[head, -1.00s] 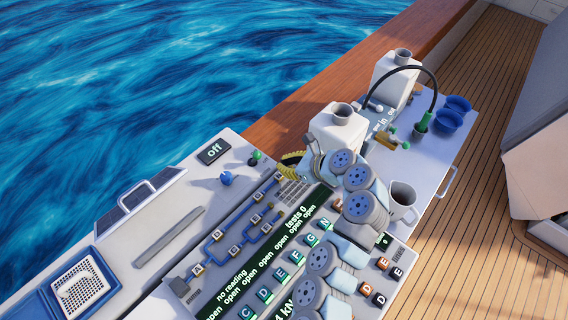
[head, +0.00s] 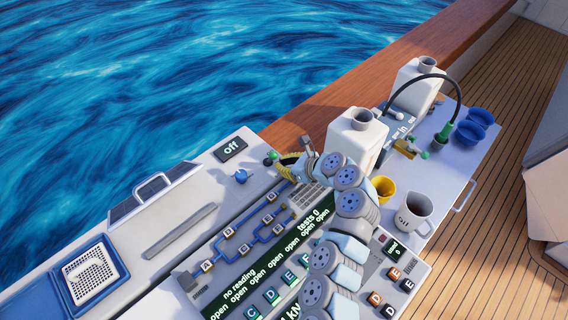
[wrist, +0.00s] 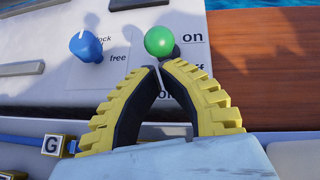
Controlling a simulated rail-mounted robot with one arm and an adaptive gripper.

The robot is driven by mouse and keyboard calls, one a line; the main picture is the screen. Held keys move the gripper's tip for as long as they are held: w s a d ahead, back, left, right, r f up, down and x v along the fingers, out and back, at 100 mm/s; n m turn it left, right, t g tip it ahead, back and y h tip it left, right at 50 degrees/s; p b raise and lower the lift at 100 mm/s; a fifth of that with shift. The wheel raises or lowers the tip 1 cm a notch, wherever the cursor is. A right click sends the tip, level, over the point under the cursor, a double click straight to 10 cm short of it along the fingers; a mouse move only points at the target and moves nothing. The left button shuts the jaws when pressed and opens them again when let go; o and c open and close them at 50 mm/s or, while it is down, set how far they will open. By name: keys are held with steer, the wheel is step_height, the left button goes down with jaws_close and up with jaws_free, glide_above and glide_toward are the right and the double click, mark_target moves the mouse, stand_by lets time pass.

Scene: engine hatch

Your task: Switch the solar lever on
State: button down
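The solar lever shows as a green ball knob (wrist: 160,41) on the pale panel, just beyond my fingertips in the wrist view. The word "on" is right of the knob; a partly hidden "off" label is lower. The green knob (head: 270,157) also shows in the head view, just left of my gripper (head: 286,166). A display (head: 231,149) near it reads "off". My gripper (wrist: 160,66) has yellow fingers with black pads. Its tips are together except for a thin gap, with no object clearly held. Whether the tips touch the lever is unclear.
A blue knob (wrist: 85,46) with "lock" and "free" labels stands left of the green one. A wooden rail (head: 310,112) runs behind the panel. White canisters (head: 356,139), a yellow cup (head: 383,188) and a white jug (head: 408,213) stand to the right.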

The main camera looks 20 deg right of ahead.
steer(key=shift+r+p, duration=0.15)
steer(key=shift+p, duration=0.15)
steer(key=shift+r+p, duration=0.1)
steer(key=shift+p, duration=0.2)
steer(key=shift+w+a+p, duration=0.15)
steer(key=shift+p, duration=0.15)
steer(key=shift+g+p, duration=0.3)
steer(key=shift+w+r+g+h+p, duration=0.3)
steer(key=shift+r+g+p, duration=0.1)
steer(key=shift+p, duration=1)
